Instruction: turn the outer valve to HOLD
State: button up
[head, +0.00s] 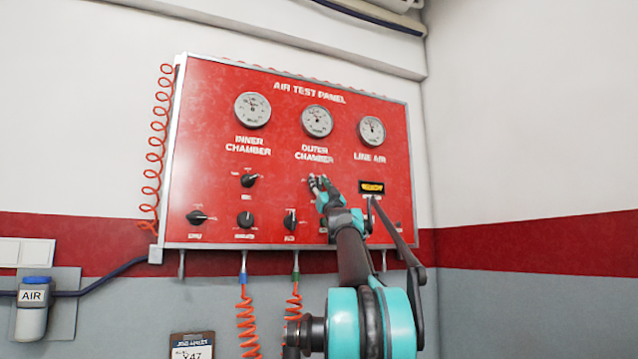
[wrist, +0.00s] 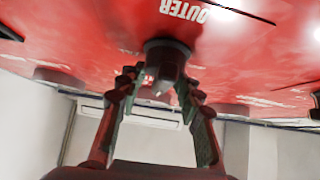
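The red air test panel (head: 205,110) hangs on the wall in the head view. In the wrist view a dark round knob (wrist: 166,60) sits beside the word OUTER. My gripper (wrist: 160,75) has its fingers apart, one on each side of this knob. I see no clear contact on either side. The knob's position markings cannot be read.
The inner knob (head: 249,180) is left of my gripper. Lower knobs (head: 199,217), (head: 245,219) and (head: 290,220) line the panel's bottom. A lit yellow display (head: 372,187) is close on the right. Orange coiled hoses (head: 247,318) hang below. My arm covers the lower right part.

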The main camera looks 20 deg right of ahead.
jog(key=v, duration=1.2)
